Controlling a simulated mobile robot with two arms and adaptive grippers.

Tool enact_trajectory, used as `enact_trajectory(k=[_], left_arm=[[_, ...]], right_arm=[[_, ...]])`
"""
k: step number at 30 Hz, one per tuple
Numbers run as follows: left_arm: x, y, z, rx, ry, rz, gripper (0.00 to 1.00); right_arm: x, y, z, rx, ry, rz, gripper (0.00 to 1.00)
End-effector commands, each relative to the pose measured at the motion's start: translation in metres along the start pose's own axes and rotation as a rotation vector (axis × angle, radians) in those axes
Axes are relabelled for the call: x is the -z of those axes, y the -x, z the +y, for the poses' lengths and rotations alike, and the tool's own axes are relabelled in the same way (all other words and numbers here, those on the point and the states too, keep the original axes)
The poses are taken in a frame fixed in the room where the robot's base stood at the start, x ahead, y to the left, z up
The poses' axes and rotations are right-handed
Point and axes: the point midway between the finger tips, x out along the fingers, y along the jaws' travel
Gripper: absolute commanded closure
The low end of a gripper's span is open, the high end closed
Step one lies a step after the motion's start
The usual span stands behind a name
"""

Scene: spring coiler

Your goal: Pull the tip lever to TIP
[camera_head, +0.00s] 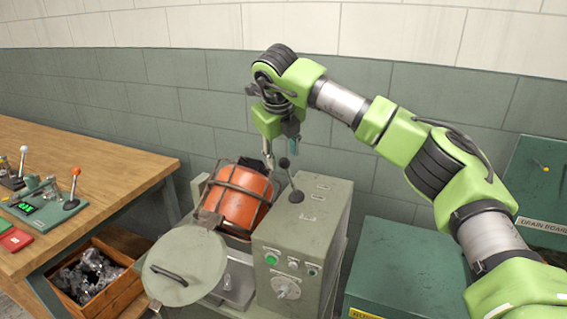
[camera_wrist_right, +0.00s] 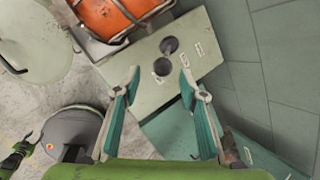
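The tip lever (camera_head: 284,163) has a black knob on a thin stem and stands on top of the grey-green machine cabinet (camera_head: 308,222), leaning left in the head view. Its round knob (camera_wrist_right: 169,45) also shows in the right wrist view, beyond the gap between the fingertips. My right gripper (camera_head: 279,146) hangs from the arm, pointing down close to the knob. In the right wrist view my right gripper (camera_wrist_right: 159,78) is open and empty, its teal-padded fingers wide apart. The small white labels around the lever are too small to read.
An orange caged drum (camera_head: 237,198) sits just left of the cabinet, with a round lid (camera_head: 186,266) in front. Green bins (camera_head: 405,268) stand right. A wooden bench (camera_head: 85,165) with small levers and a scrap crate (camera_head: 92,283) are left. The tiled wall (camera_head: 200,105) is behind.

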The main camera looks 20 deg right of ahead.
Motion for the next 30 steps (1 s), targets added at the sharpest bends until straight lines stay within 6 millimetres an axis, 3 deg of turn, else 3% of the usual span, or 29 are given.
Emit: enact_trajectory(k=[6,12,27,30], left_arm=[[0.000,0.000,0.000,0.000,0.000,0.000,0.62],[0.000,0.000,0.000,0.000,0.000,0.000,0.62],[0.000,0.000,0.001,0.000,-0.001,0.000,0.62],[0.000,0.000,0.001,-0.001,-0.001,0.000,0.62]], right_arm=[[-0.001,0.044,0.001,-0.001,0.002,-0.002,0.61],[0.000,0.063,0.002,-0.001,0.002,0.001,0.61],[0.000,0.065,0.002,-0.002,0.003,0.001,0.61],[-0.002,0.060,0.013,-0.029,0.019,-0.007,0.61]])
